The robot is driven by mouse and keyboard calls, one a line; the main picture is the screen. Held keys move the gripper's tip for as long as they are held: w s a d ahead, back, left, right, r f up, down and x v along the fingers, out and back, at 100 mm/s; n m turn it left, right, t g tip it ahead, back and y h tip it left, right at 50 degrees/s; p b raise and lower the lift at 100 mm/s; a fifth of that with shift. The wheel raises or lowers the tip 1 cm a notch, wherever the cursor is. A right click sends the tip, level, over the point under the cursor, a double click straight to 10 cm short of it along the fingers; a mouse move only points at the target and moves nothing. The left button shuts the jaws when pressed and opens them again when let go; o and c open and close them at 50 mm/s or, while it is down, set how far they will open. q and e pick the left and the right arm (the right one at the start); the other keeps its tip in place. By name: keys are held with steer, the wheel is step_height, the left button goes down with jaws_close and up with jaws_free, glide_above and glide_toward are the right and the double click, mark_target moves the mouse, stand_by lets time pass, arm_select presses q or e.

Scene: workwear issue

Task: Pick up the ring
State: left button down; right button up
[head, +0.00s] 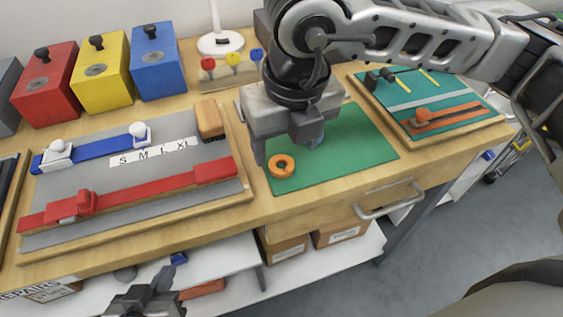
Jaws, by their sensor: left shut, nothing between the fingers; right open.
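An orange ring (281,166) lies flat on the green mat (350,152) near its front left corner. My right gripper (288,153) is over the mat, just behind and above the ring, pointing down. It is open, with one finger to the left of the ring's back edge and the other to the right. Nothing is between its fingers. The gripper body hides part of the mat behind the ring. My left gripper (160,284) is low at the bottom left, in front of the table edge. It is shut and empty.
A grey board (190,190) with red and blue sliding pieces lies left of the mat. A second board (470,128) with an orange piece lies to the right. Red (47,85), yellow (100,75) and blue (157,62) boxes stand at the back. A drawer handle (390,202) juts from the table front.

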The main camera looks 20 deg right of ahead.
mark_target(281, 167)
steer(key=f, duration=0.2)
steer(key=w+f, duration=0.1)
steer(key=f, duration=0.1)
steer(key=shift+a+f, duration=0.1)
steer(key=shift+f, duration=0.05)
steer(key=c, duration=1)
steer(key=shift+c, duration=0.2)
